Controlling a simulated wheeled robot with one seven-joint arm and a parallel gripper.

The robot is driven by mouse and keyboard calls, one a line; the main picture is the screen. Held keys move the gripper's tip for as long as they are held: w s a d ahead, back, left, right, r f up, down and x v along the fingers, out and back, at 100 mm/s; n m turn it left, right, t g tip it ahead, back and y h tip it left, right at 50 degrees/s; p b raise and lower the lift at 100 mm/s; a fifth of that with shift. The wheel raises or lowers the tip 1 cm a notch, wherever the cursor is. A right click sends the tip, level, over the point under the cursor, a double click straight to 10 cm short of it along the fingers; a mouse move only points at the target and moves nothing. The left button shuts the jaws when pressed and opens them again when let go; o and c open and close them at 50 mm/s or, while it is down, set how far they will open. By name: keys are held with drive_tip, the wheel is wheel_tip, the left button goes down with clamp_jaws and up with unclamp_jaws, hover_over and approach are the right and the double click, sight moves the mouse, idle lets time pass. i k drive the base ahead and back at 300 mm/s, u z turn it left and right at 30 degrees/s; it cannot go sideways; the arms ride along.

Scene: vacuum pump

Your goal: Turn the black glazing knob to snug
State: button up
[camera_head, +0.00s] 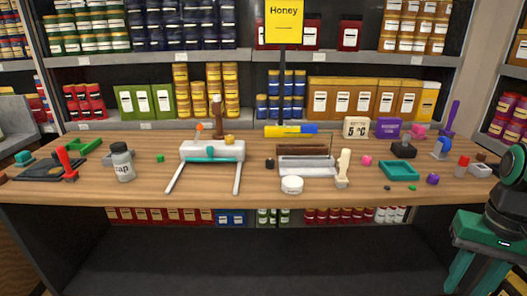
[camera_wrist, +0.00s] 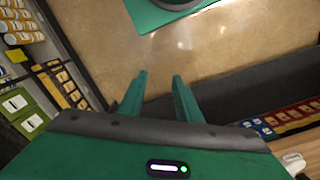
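A small black knob-like piece (camera_head: 269,163) stands on the wooden table, just left of a grey-and-brown slotted device (camera_head: 305,165). A larger black object (camera_head: 403,149) sits further right, behind a teal tray. I cannot tell for sure which of these is the glazing knob, or how tight it is. My gripper (camera_head: 472,286) hangs at the lower right, in front of the table's right end and well away from both. Its two green fingers are apart and empty in the wrist view (camera_wrist: 160,76); that view shows mainly floor and shelves, with no knob.
The wooden table (camera_head: 225,193) is crowded. A white device with two forward rods (camera_head: 211,151), a grey jar (camera_head: 122,163), a white round container (camera_head: 292,184), an upright cream handle (camera_head: 343,168) and a teal tray (camera_head: 385,170) stand on it. Stocked shelves rise behind. Floor in front is clear.

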sight(269, 164)
drive_tip(key=z, duration=0.05)
drive_tip(key=i, duration=1.25)
